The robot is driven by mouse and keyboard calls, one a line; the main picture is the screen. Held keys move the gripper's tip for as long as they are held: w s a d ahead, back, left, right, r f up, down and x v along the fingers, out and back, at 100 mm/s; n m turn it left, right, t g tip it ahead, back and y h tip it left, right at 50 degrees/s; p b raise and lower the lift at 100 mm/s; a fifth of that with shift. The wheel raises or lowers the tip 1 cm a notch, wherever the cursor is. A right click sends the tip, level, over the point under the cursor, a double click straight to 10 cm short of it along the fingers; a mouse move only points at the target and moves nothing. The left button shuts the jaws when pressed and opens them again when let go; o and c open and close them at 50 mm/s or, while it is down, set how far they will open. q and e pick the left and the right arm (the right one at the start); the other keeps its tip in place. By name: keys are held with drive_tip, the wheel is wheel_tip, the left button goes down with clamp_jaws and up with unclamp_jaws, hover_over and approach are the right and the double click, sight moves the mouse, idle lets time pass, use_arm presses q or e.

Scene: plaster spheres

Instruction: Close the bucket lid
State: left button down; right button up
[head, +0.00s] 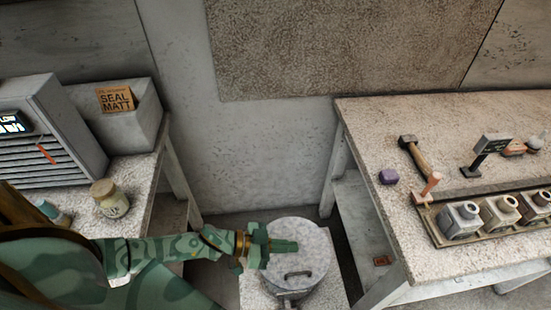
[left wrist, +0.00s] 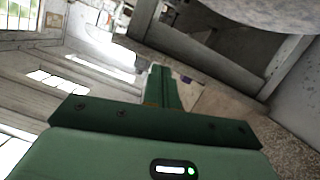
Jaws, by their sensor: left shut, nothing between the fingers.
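The bucket's round, speckled pale-grey lid (head: 308,257) shows at the bottom centre of the head view, with a dark handle on its near part. The bucket stands on a low pale stand (head: 258,292) between the two tables; its body is mostly hidden, and I cannot tell whether the lid lies fully shut. My green left gripper (head: 290,246) reaches in from the left, shut and empty, its fingertips overlapping the lid's far left part. I cannot tell if they touch. In the left wrist view its shut fingers (left wrist: 165,88) point away, with a pale round edge (left wrist: 270,12) at top right.
The left table holds a jar (head: 110,199), a louvred grey machine (head: 55,130) and a box with a card (head: 115,99). A wall stands behind.

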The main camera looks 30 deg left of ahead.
sight(288, 276)
use_arm(q)
drive_tip(key=s+f+m+b, duration=0.1)
drive_tip(key=f, duration=0.1)
drive_tip(key=s+d+f+m+b, duration=0.1)
drive_tip(key=f, duration=0.2)
drive_tip(key=s+d+f+b, duration=0.1)
drive_tip(key=f, duration=0.1)
drive_tip(key=shift+s+d+f+m+t+y, duration=0.1)
drive_tip(key=shift+d+f+m+t+y, duration=0.1)
drive_tip(key=shift+m+t+y, duration=0.15)
drive_tip(key=shift+s+d+f+b, duration=0.1)
drive_tip(key=shift+s+f+b, duration=0.1)
drive_tip(key=shift+f+b, duration=0.45)
use_arm(e)
drive_tip(key=shift+s+a+f, duration=0.1)
drive_tip(key=shift+s+f, duration=0.1)
drive_tip(key=shift+f, duration=0.55)
drive_tip(key=shift+s+f, duration=0.2)
drive_tip(key=shift+f, duration=0.55)
drive_tip(key=shift+s+a+f, duration=0.1)
drive_tip(key=shift+s+f, duration=0.1)
drive_tip(key=shift+f, duration=0.55)
use_arm(q)
drive_tip(key=shift+s, duration=0.1)
